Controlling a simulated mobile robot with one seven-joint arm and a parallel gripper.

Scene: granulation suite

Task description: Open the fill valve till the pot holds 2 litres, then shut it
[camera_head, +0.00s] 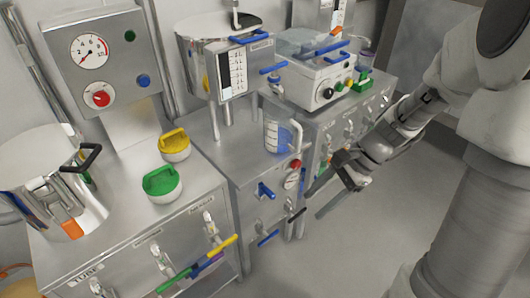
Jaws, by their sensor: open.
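A steel pot (197,27) stands at the back centre under a dark-tipped spout (245,18). A white scale panel with dark marks (233,72) is on its front; I cannot read a level. A blue lever (250,38) lies across the pot's top front, and another blue lever (273,68) sticks out at its right. I cannot tell which lever is the fill valve. My gripper (342,184) is open and empty, in front of the right-hand cabinet, apart from the levers. The inside of the pot is hidden.
Coloured handles (200,265) jut from the left cabinet. Floor is clear at lower right.

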